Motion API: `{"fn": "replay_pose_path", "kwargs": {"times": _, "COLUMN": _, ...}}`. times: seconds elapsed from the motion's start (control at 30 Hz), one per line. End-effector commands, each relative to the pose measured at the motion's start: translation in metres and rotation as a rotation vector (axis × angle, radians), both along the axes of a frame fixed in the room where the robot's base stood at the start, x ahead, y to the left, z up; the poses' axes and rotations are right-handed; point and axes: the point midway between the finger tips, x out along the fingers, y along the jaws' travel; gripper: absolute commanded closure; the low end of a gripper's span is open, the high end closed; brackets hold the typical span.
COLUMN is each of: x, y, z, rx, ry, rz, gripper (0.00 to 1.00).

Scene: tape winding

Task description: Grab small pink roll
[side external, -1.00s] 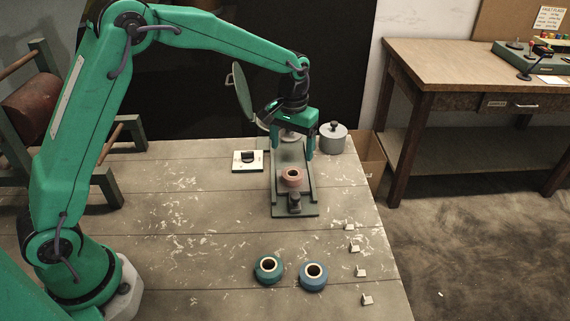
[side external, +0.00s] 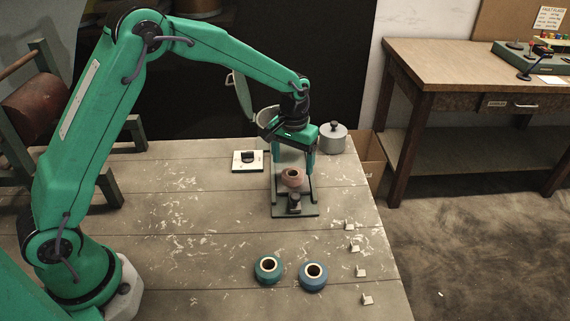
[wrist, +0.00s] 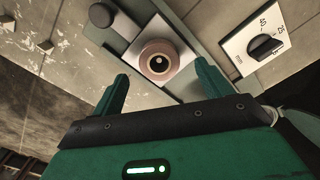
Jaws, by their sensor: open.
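The small pink roll (side external: 292,178) sits on the dark green winding stand on the table. Its dark centre hole faces up. In the wrist view the pink roll (wrist: 159,61) lies just beyond the two fingertips, near the middle of the gap. My gripper (side external: 293,169) is open and empty, its green fingers pointing down over the stand, just behind the roll. In the wrist view my gripper (wrist: 163,85) shows both fingers apart. I cannot tell from these views whether a finger touches the roll.
The stand (side external: 308,210) has a dark knob (side external: 295,203) at its near end. A white dial plate (side external: 247,161) lies left, a grey lidded pot (side external: 333,138) right. Two blue rolls (side external: 268,269) (side external: 313,277) and several small light pieces (side external: 355,248) are nearer the front.

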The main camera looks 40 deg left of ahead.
Motion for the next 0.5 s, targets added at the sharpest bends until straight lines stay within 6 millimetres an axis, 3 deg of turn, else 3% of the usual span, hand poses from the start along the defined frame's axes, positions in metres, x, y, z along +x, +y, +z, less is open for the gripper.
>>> {"fn": "replay_pose_path", "kwargs": {"times": 0.23, "x": 0.000, "y": -0.001, "z": -0.028, "rx": 0.001, "ry": 0.002, "rz": 0.000, "gripper": 0.22}}
{"fn": "replay_pose_path", "kwargs": {"times": 0.5, "x": 0.000, "y": -0.001, "z": -0.033, "rx": 0.000, "ry": 0.001, "rz": 0.000, "gripper": 0.22}}
